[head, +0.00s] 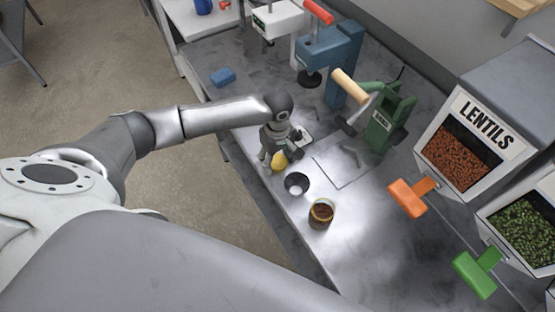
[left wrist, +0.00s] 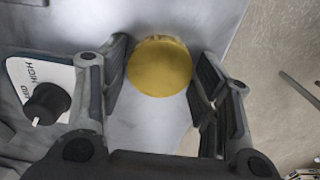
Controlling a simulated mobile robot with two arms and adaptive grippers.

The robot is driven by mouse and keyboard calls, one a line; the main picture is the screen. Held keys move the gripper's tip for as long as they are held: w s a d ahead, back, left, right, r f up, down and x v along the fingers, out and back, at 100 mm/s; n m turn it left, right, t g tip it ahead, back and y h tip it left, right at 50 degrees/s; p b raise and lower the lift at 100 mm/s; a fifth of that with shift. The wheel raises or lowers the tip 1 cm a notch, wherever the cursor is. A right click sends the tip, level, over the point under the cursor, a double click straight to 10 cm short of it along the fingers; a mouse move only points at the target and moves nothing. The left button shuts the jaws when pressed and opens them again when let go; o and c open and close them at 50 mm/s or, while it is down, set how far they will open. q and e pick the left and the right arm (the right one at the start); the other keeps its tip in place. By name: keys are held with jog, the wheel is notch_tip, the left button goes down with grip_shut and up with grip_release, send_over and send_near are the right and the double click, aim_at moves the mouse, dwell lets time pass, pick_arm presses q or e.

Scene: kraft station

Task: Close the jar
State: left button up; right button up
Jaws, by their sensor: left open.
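A small jar (head: 321,212) with brown contents stands open at the table's front edge in the head view. A yellow round lid (head: 280,161) is at my left gripper (head: 272,150), to the upper left of the jar. In the left wrist view the lid (left wrist: 160,66) shows as a flat yellow disc between the two fingers of my left gripper (left wrist: 160,72). The fingers are open, one on each side of it; a narrow gap shows on the left, and I cannot tell if the right finger touches. My right gripper is not in view.
A dark cup (head: 296,183) stands between lid and jar. A white knob panel (left wrist: 42,92) is beside the left finger. A green press (head: 382,122), a blue machine (head: 330,55) and a lentils dispenser (head: 465,150) stand behind. A blue block (head: 223,77) lies farther left.

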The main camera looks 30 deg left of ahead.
pick_arm(q)
jog(key=c, duration=0.4)
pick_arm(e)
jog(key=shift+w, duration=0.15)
pick_arm(q)
jog(key=shift+r, duration=0.15)
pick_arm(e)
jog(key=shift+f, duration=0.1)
pick_arm(q)
jog(key=shift+r+b, duration=0.5)
jog(key=shift+w+r+b, duration=0.1)
jog(key=shift+r+b, duration=0.3)
jog(key=shift+r, duration=0.3)
jog(key=s+d+r, duration=0.2)
jog(key=s+r, duration=0.1)
jog(key=s, duration=0.1)
jog(key=s+d+r+b, duration=0.1)
jog(key=s+d+r, duration=0.1)
jog(key=s+r, duration=0.2)
jog(key=s+d+r+b, duration=0.1)
jog(key=s+d+r, duration=0.1)
jog(key=s, duration=0.3)
jog(key=shift+r, duration=0.7)
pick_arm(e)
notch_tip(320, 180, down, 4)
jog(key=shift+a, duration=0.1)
